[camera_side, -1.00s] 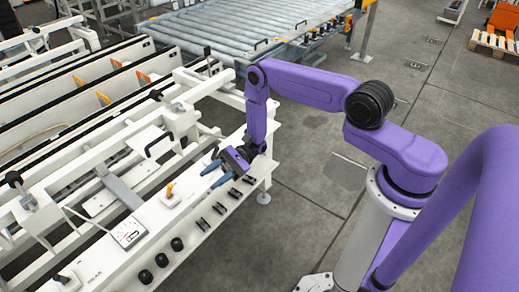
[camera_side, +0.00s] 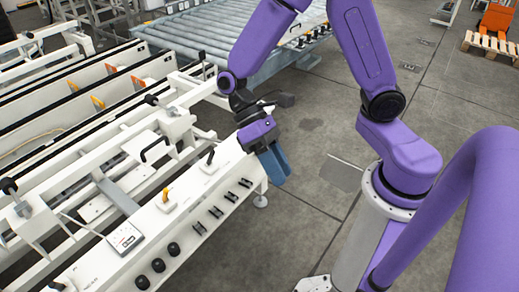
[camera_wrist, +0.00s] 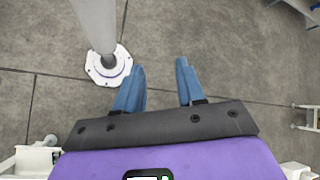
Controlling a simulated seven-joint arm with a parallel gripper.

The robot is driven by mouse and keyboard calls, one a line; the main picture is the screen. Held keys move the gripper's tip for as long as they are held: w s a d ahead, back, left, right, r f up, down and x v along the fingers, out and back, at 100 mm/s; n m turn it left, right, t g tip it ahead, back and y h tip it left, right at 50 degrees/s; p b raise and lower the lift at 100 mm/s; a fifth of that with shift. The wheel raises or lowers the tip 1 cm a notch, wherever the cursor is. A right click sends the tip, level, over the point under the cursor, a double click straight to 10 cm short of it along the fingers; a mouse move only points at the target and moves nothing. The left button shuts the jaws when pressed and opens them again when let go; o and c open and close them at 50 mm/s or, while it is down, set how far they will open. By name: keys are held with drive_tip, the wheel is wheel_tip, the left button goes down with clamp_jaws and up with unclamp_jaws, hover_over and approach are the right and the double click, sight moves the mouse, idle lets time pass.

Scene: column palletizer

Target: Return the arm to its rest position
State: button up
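My gripper (camera_side: 274,166) hangs in the air beyond the right end of the white panel (camera_side: 182,218), its blue fingers pointing down. In the wrist view my gripper (camera_wrist: 159,86) is open, with a clear gap between the two blue fingers and grey floor behind it. Nothing is held. My arm is folded upward, with its elbow out of the top of the side view.
A roller conveyor (camera_side: 200,40) lies behind. Open floor (camera_side: 310,220) lies between the panel and my base.

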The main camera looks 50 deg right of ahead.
drive_tip(key=s+d+r+n+t+h, duration=0.1)
drive_tip(key=s+d+r+n+t, duration=0.4)
drive_tip(key=s+d+n+t, duration=0.1)
drive_tip(key=shift+s+d+r+n+t, duration=0.3)
drive_tip(key=shift+d+n+t, duration=0.6)
drive_tip(key=shift+d+t, duration=0.55)
drive_tip(key=shift+a, duration=0.1)
